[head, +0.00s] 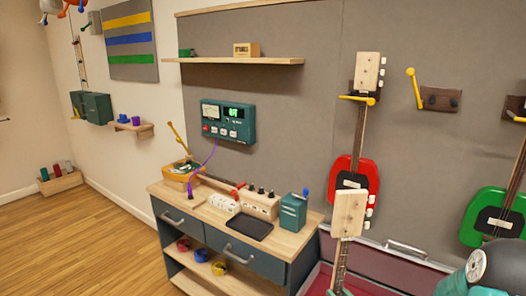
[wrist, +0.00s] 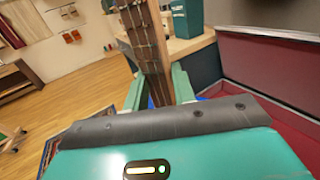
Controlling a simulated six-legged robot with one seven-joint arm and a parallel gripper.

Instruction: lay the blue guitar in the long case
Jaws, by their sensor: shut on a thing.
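A guitar with a pale headstock (head: 350,212) and a dark neck (wrist: 150,50) is in my gripper (wrist: 158,88). The green fingers stand on either side of the neck, shut on it. In the head view the neck slopes down out of the bottom edge, and the body is out of sight. Small blue patches (wrist: 201,98) show beside the fingers in the wrist view. The long case (head: 395,268) is open, with a dark red lining, at the bottom right behind the headstock. Its red inside also shows at the right of the wrist view (wrist: 268,75). I cannot tell whether guitar and case touch.
A red guitar (head: 353,180) hangs on the wall above the case, and a green guitar (head: 492,215) hangs at the right. An empty hanger (head: 440,99) is between them. A workbench (head: 238,225) with tools stands left of the case. The wooden floor (head: 80,235) at left is clear.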

